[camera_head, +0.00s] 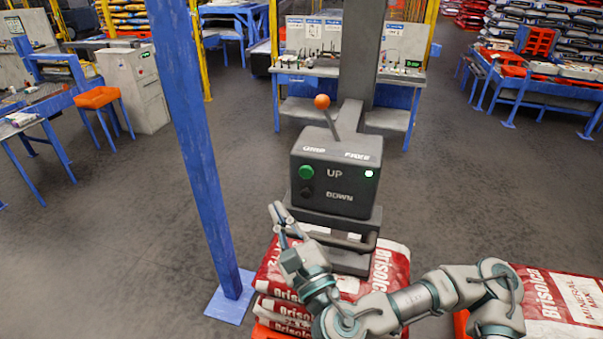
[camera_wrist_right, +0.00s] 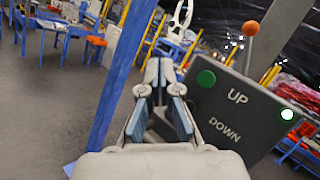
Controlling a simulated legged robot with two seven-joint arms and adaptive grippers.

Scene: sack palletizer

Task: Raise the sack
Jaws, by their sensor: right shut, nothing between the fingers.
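A dark control box (camera_head: 335,178) hangs in front of me, with a green UP button (camera_head: 306,172), a dark DOWN button (camera_head: 306,193) and a lit white lamp (camera_head: 369,174). An orange-knobbed lever (camera_head: 322,101) stands on top. Red and white sacks (camera_head: 391,265) lie stacked under the box's lifting head. My right gripper (camera_head: 277,214) is shut and empty, below and left of the buttons. In the right wrist view, its fingers (camera_wrist_right: 162,72) point up, left of the green button (camera_wrist_right: 206,78) and apart from it. My left gripper is out of view.
A blue post (camera_head: 198,150) stands close on the left. Another red and white sack (camera_head: 555,305) lies at the lower right. A workbench (camera_head: 295,80) is behind the box, and a blue table (camera_head: 545,80) with sacks is at the back right. Grey floor is open between them.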

